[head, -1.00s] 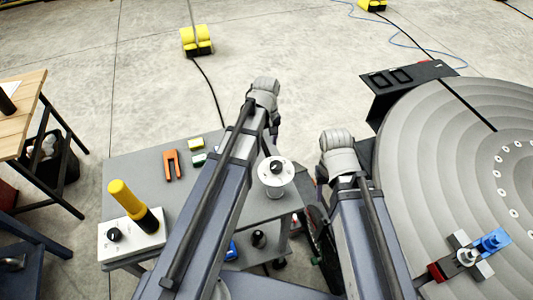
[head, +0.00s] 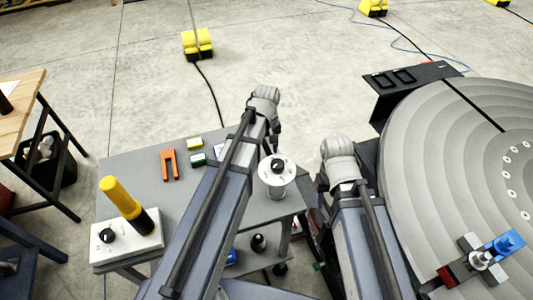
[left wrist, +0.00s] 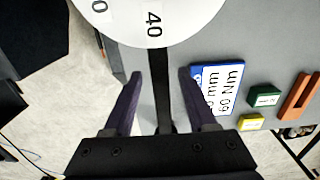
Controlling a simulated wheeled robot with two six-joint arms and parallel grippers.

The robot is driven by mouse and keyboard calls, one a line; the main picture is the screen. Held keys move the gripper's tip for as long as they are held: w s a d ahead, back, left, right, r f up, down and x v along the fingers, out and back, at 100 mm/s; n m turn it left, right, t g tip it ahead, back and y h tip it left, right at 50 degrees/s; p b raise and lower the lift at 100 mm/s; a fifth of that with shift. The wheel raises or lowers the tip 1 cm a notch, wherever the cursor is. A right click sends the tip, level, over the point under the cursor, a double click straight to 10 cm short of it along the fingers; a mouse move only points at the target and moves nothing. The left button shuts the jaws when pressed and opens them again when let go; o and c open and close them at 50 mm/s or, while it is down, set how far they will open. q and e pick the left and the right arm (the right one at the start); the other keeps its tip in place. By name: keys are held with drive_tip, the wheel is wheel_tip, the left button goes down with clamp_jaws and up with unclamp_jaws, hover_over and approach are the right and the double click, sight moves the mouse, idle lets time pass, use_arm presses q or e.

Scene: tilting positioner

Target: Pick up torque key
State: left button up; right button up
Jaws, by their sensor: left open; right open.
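A tool with a yellow handle (head: 117,196) and black lower part, which looks like the torque key, stands tilted on a white block (head: 128,243) at the table's left front. It is not in the left wrist view. My left gripper (head: 275,135) is beyond the table's far right part, away from the yellow handle, and partly hidden by its own arm. In the left wrist view its two fingers (left wrist: 163,88) are apart, with nothing clearly held between them. My right gripper (head: 323,178) is between the table and the round plate, mostly hidden by its arm.
The grey table (head: 140,170) holds an orange fork (head: 170,164), a green box (head: 198,160), a yellow box (head: 195,143) and a white dial (head: 289,169) with a black knob. The large round plate (head: 420,150) stands at right. My left arm crosses the table.

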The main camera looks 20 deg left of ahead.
use_arm(q)
wheel_tip(320, 180, down, 3)
drive_tip(key=shift+s+f+b, duration=0.1)
drive_tip(key=shift+f+b, duration=0.1)
drive_tip(key=shift+b, duration=1.05)
clamp_jaws()
drive_tip(key=shift+r, duration=0.1)
